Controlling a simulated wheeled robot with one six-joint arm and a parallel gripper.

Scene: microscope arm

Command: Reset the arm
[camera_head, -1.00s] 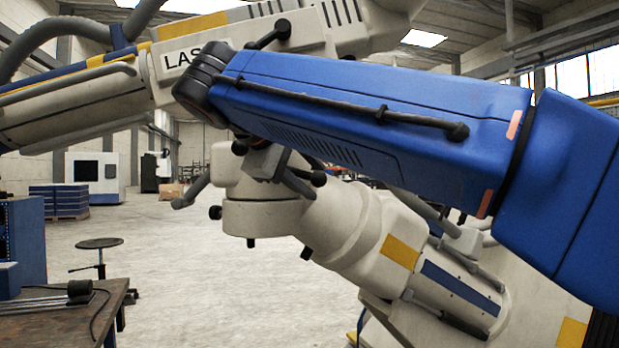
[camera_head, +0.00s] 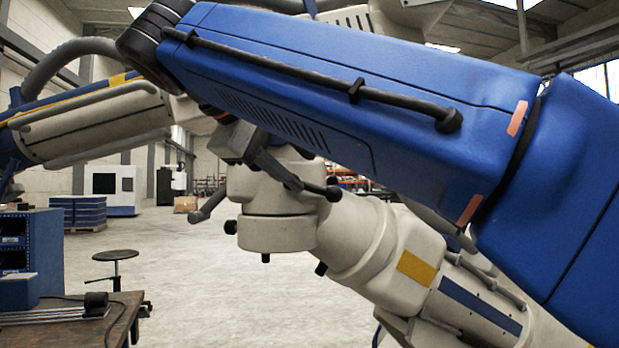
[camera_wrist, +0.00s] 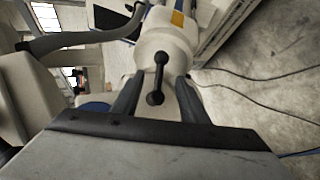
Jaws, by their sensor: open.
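The microscope arm is beige and jointed. Its lower joint (camera_head: 278,220) carries several black knobs and rod handles, and its segment runs down right with a yellow patch (camera_head: 416,268). An upper beige segment (camera_head: 95,125) lies at the left. A black handle with a round knob (camera_head: 331,191) sticks out above the lower joint. My gripper (camera_head: 290,176) is beside this handle, partly under my blue arm. In the wrist view the two fingers of my gripper (camera_wrist: 157,88) are apart, with the rod handle (camera_wrist: 160,76) showing between them. I cannot tell whether they touch it.
A wooden workbench (camera_head: 95,325) with a blue cabinet (camera_head: 35,240) stands at the lower left, a black stool (camera_head: 116,257) behind it. Cables (camera_wrist: 255,80) lie on the floor in the wrist view.

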